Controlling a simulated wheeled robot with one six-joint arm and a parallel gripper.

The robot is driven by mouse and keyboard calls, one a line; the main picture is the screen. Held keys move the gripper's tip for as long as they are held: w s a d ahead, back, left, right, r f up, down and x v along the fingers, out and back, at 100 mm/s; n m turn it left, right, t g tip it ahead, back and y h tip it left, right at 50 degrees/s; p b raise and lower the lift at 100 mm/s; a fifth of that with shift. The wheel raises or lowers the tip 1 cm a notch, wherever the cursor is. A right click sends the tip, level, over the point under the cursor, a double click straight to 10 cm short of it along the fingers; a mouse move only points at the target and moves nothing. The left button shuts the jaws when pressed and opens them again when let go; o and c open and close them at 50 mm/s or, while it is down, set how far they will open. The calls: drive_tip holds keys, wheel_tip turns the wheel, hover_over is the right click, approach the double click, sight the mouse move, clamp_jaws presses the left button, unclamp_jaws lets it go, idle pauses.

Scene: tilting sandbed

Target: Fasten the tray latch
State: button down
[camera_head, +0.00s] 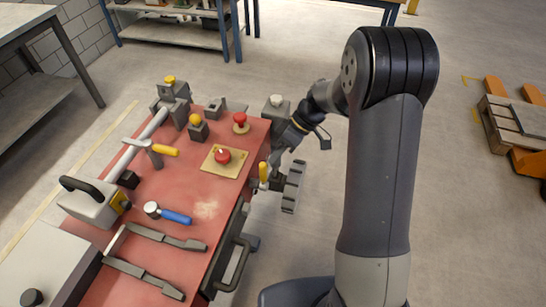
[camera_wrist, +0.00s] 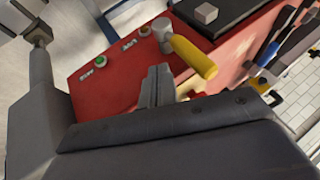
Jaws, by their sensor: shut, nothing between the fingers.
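A lever with a yellow handle (camera_wrist: 196,58) and a grey metal pivot shows in the wrist view on a red panel (camera_wrist: 105,90); I take it for the tray latch. In the head view a small upright yellow handle (camera_head: 263,172) stands at the right edge of the red bench, probably the same lever. My gripper (camera_wrist: 158,82) is shut and empty. Its fingertips are beside the yellow handle, to its left in the wrist view; I cannot tell if they touch it. In the head view my gripper (camera_head: 274,160) is partly hidden at the bench's right side. The tray itself is not clearly seen.
A green button (camera_wrist: 100,62) is on the red panel. Floor right of the bench is clear near a pallet (camera_head: 515,125).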

sight(263, 177)
drive_tip(key=shift+s+a, duration=0.25)
drive_tip(key=shift+s, duration=0.25)
drive_tip(key=shift+s+a, duration=0.25)
drive_tip(key=shift+s, duration=0.25)
